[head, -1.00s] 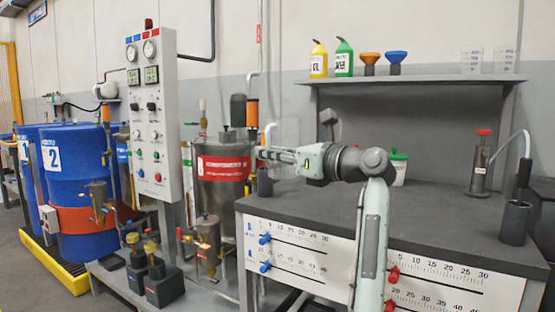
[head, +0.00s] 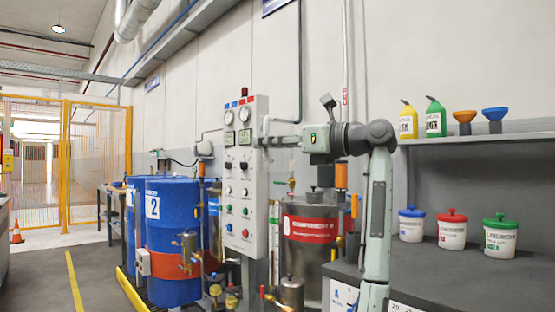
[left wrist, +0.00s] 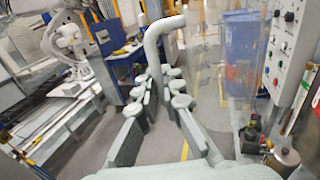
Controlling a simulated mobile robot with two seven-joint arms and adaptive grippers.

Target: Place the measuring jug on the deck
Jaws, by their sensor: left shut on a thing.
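My left gripper (head: 264,141) is held up at the end of my arm, in front of the control panel and red-labelled tank. In the left wrist view its fingers (left wrist: 158,80) are shut on the pale curved handle (left wrist: 155,45) of the measuring jug. The jug's clear body (left wrist: 206,85) shows to the right of the fingers, with the scene visible through it. It is hard to make out in the head view. I cannot tell which surface is the deck. My right gripper is out of view.
A dark bench top (head: 450,280) at right holds blue-, red- and green-lidded tubs (head: 452,230). A shelf (head: 480,138) above holds bottles and funnels. The control panel (head: 240,180), red-labelled tank (head: 310,245) and blue drums (head: 172,215) stand left. Open floor (head: 70,265) lies farther left.

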